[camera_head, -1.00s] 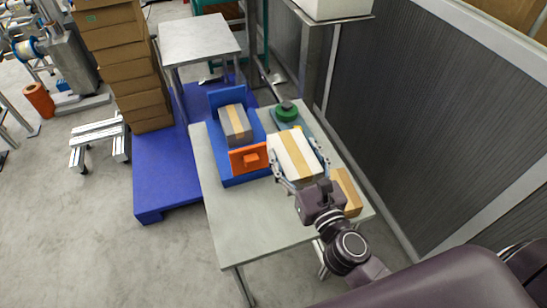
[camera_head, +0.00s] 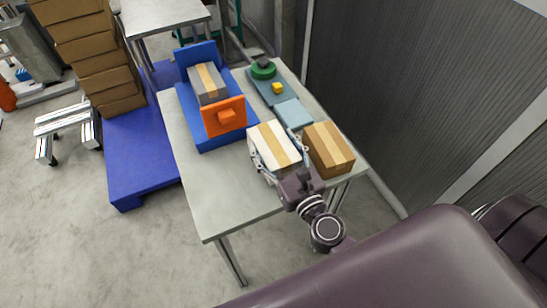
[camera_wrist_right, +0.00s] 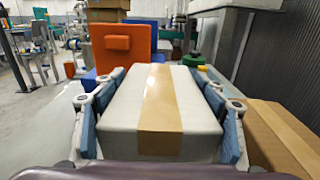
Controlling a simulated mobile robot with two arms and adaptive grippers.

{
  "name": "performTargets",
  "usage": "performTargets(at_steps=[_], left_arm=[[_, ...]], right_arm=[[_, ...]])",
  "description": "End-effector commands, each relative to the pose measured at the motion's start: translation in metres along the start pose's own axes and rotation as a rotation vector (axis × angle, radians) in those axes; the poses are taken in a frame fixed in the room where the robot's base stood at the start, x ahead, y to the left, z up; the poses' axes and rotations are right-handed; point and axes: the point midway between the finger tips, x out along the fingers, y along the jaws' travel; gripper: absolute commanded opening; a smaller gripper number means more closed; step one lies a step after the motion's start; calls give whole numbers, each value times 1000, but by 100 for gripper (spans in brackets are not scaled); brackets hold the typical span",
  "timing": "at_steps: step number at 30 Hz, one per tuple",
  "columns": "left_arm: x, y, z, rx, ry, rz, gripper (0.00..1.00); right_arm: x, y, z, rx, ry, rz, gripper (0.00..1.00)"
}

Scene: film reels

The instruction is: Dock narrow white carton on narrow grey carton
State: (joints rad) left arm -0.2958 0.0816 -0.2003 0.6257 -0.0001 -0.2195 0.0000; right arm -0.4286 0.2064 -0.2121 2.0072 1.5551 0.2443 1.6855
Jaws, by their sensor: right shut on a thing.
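The narrow white carton (camera_head: 275,145) has a tan tape strip along its top. My right gripper (camera_head: 277,161) is shut on it, with a finger on each side. In the right wrist view the white carton (camera_wrist_right: 160,105) fills the space between the blue-padded fingers of my right gripper (camera_wrist_right: 160,112). The narrow grey carton (camera_head: 208,84) with a tan tape strip sits in a blue fixture (camera_head: 204,142) at the left of the table. I cannot tell whether the white carton touches the tabletop. My left gripper is not in view.
An orange block with a knob (camera_head: 223,116) stands at the fixture's near end, between the two cartons. A brown carton (camera_head: 329,149) stands close right of the white one. A light blue pad (camera_head: 293,113) and green round thing (camera_head: 263,69) lie behind. The table's (camera_head: 205,205) front left is bare.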

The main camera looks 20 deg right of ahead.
Motion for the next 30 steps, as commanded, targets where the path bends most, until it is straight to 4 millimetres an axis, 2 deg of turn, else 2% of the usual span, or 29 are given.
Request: performTargets(at_steps=[3,7,21,22,27,30], left_arm=[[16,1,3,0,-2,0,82],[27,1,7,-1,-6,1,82],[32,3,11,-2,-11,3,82],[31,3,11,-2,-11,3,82],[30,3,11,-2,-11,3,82],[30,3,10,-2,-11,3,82]], right_arm=[[0,0,-19,-4,-2,0,30],[0,0,-36,-4,-1,1,30],[0,0,-43,-1,-3,-1,30],[0,0,-44,-1,0,0,67],[0,0,-43,-1,0,0,84],[0,0,-43,-1,0,0,84]])
